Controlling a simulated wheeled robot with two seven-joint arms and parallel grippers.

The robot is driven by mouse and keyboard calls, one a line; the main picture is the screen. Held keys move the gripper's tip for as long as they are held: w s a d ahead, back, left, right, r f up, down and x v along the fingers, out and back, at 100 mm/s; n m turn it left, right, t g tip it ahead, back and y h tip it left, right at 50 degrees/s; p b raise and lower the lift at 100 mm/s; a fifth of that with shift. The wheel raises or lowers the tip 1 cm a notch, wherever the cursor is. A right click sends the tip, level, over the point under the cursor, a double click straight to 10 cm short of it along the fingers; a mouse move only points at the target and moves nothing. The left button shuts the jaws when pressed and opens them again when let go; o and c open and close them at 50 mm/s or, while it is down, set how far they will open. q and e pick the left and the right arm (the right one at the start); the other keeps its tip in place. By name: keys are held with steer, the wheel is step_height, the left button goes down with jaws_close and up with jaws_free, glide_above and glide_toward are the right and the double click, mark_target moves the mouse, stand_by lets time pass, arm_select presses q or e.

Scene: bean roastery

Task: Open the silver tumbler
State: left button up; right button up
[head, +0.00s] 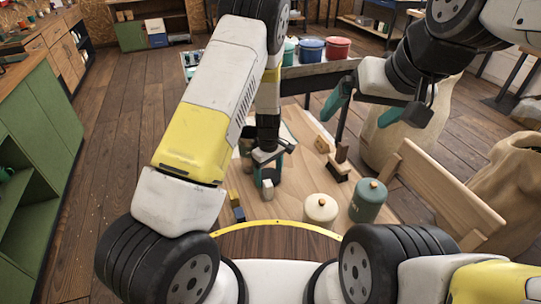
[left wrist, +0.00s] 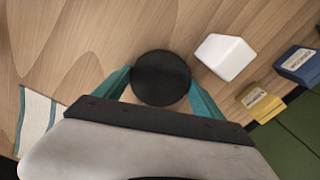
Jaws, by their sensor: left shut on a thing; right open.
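In the left wrist view, a round black lid (left wrist: 160,78) sits between the teal fingers of my left gripper (left wrist: 160,84), which touch it on both sides. It looks like the top of the silver tumbler; its body is hidden from above. In the head view my left gripper (head: 270,166) is low over the table, and my own arm covers part of it. A small pale grey shape (head: 267,189) shows just below its fingertips; I cannot tell whether it is the tumbler's body. My right gripper (head: 365,107) is open, empty and raised over the table's right side.
A white block (left wrist: 224,57), a yellow box (left wrist: 262,104) and a blue box (left wrist: 299,65) stand close beside the left gripper. A cream canister (head: 320,209) and a green canister (head: 368,201) stand at the table's near side.

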arm_select(q)
steer(key=o, duration=1.5)
steer(key=shift+r, duration=0.1)
step_height(320, 180, up, 12)
step_height(320, 180, up, 18)
steer(key=m+t+h, duration=0.2)
steer(key=m+h, duration=0.1)
steer(key=m, duration=0.1)
glide_above(269, 176)
steer(key=s+a, duration=0.5)
steer(key=s, duration=0.3)
steer(key=s+a+r+m+t, duration=0.1)
steer(key=s+a+r+m, duration=0.1)
steer(key=s, duration=0.3)
steer(key=s+a+r+m+t, duration=0.1)
steer(key=s+a+r, duration=0.1)
steer(key=s+r, duration=0.2)
steer(key=s+a+r+m+t, duration=0.2)
steer(key=s+r, duration=0.2)
steer(key=s, duration=0.2)
steer(key=shift+s+m+y, duration=0.3)
steer(key=shift+s+y, duration=0.05)
steer(key=shift+y, duration=0.05)
